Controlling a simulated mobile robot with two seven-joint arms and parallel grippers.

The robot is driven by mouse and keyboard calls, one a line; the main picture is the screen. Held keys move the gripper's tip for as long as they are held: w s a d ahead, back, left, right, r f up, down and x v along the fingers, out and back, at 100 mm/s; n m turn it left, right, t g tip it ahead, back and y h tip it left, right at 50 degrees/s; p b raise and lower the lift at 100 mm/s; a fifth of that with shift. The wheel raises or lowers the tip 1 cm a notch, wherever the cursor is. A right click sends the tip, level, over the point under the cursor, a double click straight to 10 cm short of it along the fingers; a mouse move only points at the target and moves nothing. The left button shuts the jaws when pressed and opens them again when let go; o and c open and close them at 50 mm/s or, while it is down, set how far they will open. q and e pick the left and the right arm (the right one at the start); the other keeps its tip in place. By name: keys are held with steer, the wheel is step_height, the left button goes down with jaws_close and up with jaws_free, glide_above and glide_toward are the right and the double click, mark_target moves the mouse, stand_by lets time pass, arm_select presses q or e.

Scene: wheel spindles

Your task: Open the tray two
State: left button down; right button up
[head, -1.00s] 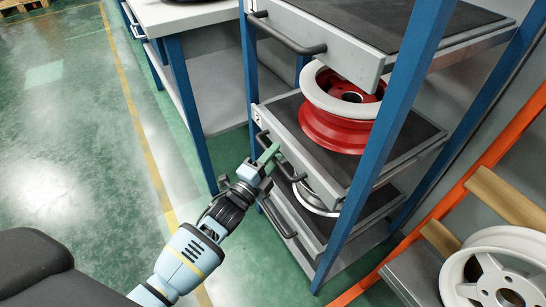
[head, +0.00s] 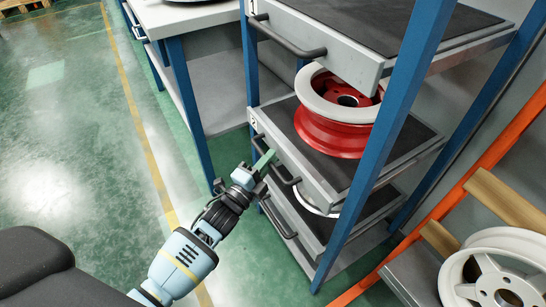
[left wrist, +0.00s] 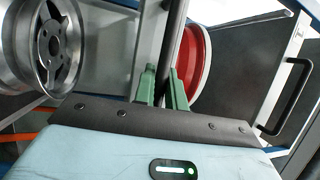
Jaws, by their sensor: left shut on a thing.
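Tray two (head: 330,185) is the middle grey pull-out tray in the blue rack, with a dark mat. A red and white wheel (head: 335,132) lies on it. My left gripper (head: 267,160) is at the front of tray two, shut on its dark handle (head: 290,181). In the left wrist view, the green fingers (left wrist: 163,92) stand on either side of the dark handle bar (left wrist: 173,45), with the red wheel rim (left wrist: 195,65) behind. My right gripper is not in view.
Tray one (head: 340,60) is above and a lower tray (head: 300,240), holding a silver wheel (left wrist: 55,45), is below. A blue post (head: 385,130) stands at the rack's front right. A white wheel (head: 490,270) is at the lower right. Green floor (head: 80,150) is clear on the left.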

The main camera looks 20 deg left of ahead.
arm_select(q)
steer(key=s+a+p, duration=0.2)
steer(key=s+a, duration=0.8)
steer(key=s, duration=0.3)
steer(key=s+a+p, duration=0.3)
steer(key=s+a, duration=0.7)
steer(key=s, duration=0.3)
steer(key=shift+s+a, duration=0.15)
steer(key=shift+a, duration=0.15)
steer(key=c, duration=1.5)
jaws_free()
steer(key=shift+o, duration=0.2)
steer(key=v, duration=0.8)
